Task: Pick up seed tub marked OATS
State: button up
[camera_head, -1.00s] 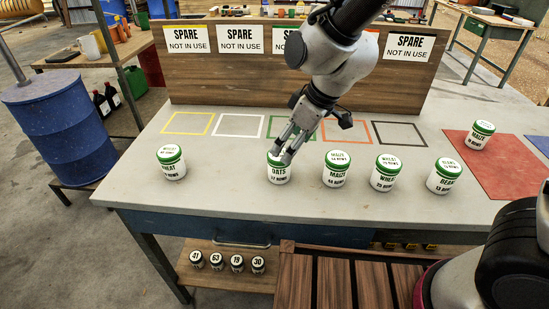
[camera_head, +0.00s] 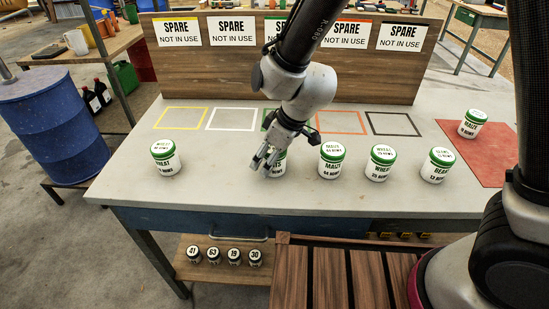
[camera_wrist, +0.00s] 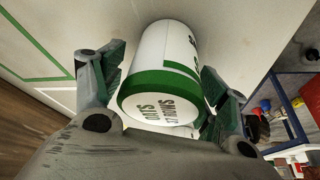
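The OATS seed tub is white with a green-rimmed lid. In the wrist view the OATS tub (camera_wrist: 160,48) is between my two fingers, its lid facing the camera with "OATS" readable. My gripper (camera_wrist: 163,62) is open, with one finger on each side of the tub; whether either finger touches it I cannot tell. In the head view my gripper (camera_head: 266,160) is in front of the OATS tub (camera_head: 280,166), hiding much of it and its label. The tub appears to stand on the grey table.
On the table (camera_head: 225,190) a WHEAT tub (camera_head: 166,160) stands to the left. MAIZE (camera_head: 331,163), WHEAT (camera_head: 381,166) and BEANS (camera_head: 437,167) tubs stand to the right. Another MAIZE tub (camera_head: 472,125) is on the red mat (camera_head: 490,155). A panel (camera_head: 300,75) stands behind.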

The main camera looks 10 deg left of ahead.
jog(key=c, duration=0.9)
jog(key=shift+r, duration=0.1)
